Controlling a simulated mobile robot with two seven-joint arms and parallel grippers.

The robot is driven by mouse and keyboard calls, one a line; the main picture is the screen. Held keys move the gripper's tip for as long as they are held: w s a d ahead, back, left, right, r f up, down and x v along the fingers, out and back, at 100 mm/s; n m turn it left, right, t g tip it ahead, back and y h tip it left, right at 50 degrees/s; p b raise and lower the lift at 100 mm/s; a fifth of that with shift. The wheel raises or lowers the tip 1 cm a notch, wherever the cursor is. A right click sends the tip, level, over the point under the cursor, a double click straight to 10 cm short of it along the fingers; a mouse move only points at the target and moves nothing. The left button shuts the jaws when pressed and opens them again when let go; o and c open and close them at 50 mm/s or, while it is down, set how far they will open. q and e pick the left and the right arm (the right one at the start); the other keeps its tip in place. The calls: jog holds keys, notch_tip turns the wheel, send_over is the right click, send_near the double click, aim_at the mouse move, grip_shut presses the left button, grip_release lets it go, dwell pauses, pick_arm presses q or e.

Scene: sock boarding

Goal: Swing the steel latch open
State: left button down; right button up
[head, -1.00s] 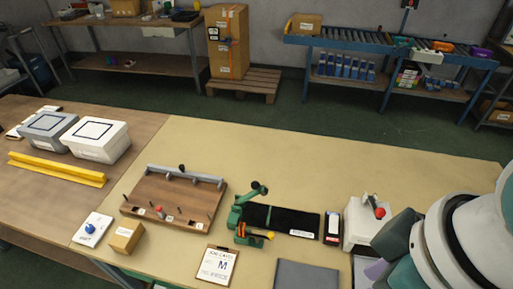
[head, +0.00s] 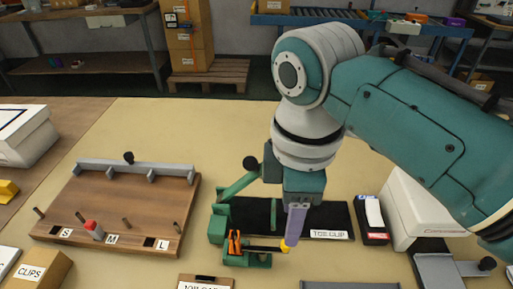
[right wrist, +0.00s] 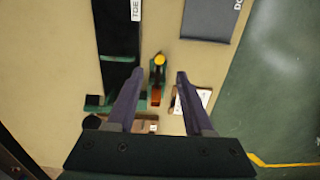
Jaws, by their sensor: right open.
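The latch (head: 268,248) is a thin dark bar with a yellow tip, running right from an orange part (head: 234,243) at the front of a green clamp fixture (head: 219,226). In the right wrist view, the yellow tip (right wrist: 160,60) shows between the finger ends. My right gripper (head: 295,222) points down at the tip end of the latch in the head view. Its fingers (right wrist: 160,75) are open, one on each side of the latch line; I cannot tell whether they touch it. My left gripper is not in view.
The black toe-clip board (head: 331,220) lies just behind the latch. A wooden pegged board (head: 125,205) is further left. A white machine (head: 412,205) stands at the right. The table behind is clear.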

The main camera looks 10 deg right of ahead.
notch_tip(320, 180, down, 6)
jog(key=shift+f+b, duration=0.2)
jog(key=shift+b, duration=0.75)
grip_shut()
